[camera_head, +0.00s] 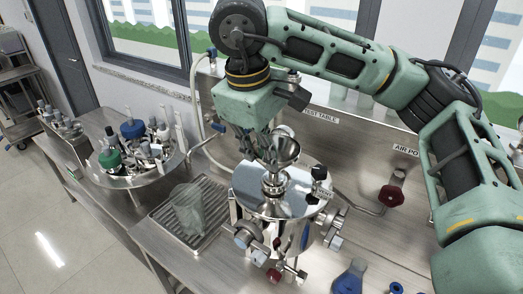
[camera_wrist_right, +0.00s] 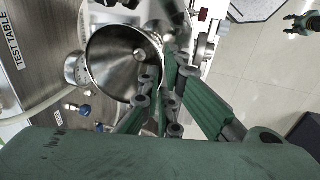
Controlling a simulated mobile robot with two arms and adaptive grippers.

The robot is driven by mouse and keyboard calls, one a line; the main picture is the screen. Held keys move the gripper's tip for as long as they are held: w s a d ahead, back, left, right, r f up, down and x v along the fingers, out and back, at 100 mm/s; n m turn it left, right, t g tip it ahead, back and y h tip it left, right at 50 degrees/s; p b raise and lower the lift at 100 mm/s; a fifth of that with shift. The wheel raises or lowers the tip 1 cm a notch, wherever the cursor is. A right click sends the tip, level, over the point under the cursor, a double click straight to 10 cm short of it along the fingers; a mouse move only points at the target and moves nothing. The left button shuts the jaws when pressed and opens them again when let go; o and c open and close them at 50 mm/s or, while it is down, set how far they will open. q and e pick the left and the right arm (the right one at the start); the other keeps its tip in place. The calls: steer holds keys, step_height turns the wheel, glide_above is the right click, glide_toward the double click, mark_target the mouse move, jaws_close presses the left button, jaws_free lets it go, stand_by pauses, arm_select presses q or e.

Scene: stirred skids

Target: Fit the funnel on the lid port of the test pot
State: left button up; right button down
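The steel funnel (camera_head: 284,151) is upright above the lid of the test pot (camera_head: 284,205). Its stem meets the lid port (camera_head: 273,182) in the head view; I cannot tell how deep it sits. My right gripper (camera_head: 265,148) comes from above and behind the funnel. In the right wrist view its fingers (camera_wrist_right: 158,92) are closed together at the rim of the funnel (camera_wrist_right: 112,55), one inside the bowl and one outside. The wrist view looks into the bowl and hides the port. What looks like my left gripper (camera_wrist_right: 290,25) hangs over the floor, fingers apart.
A round steel tray (camera_head: 125,180) with green- and blue-topped items and fittings stands left. A drain grate (camera_head: 165,222) with a clear beaker-like vessel (camera_head: 188,208) lies left of the pot. Valves ring the pot. A red-handled tap (camera_head: 391,194) is on the back panel.

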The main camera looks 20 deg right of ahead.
steer(key=c, duration=1.9)
jaws_free()
steer(key=shift+o, duration=0.5)
steer(key=shift+o, duration=1.2)
steer(key=shift+r, duration=0.1)
steer(key=d+p+v, duration=0.1)
steer(key=p+v, duration=0.2)
steer(key=v, duration=0.4)
steer(key=shift+w+r, duration=0.3)
steer(key=shift+r, duration=0.15)
